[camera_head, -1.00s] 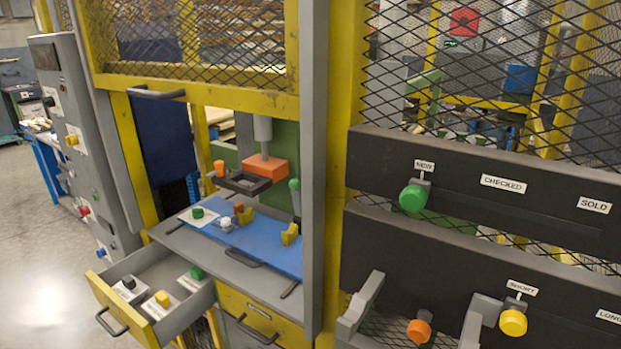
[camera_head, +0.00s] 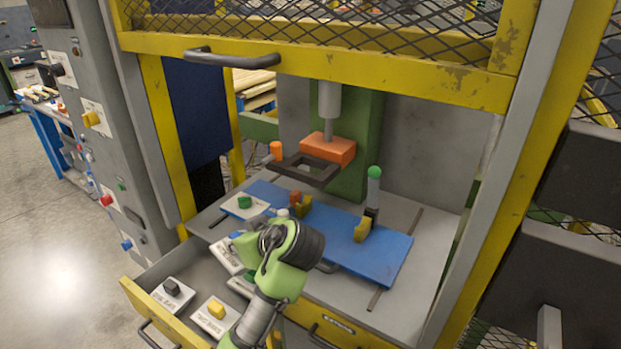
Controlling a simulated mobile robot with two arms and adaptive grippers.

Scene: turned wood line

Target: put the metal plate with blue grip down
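A light plate (camera_head: 224,252) with a small blue grip (camera_head: 236,236) shows at the back of the open drawer (camera_head: 133,293), partly covered by my arm. I cannot tell whether it rests in the drawer or hangs just above it. My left arm, green and grey, rises from the bottom edge and bends over the drawer's right side. My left gripper is mostly hidden behind its own wrist beside the blue grip, so its fingers cannot be made out. My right gripper is out of view.
In the drawer lie plates with a black grip (camera_head: 171,287) and a yellow grip (camera_head: 216,308). An orange press head (camera_head: 328,147) and dark frame (camera_head: 304,171) hang above. A yellow frame surrounds the opening.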

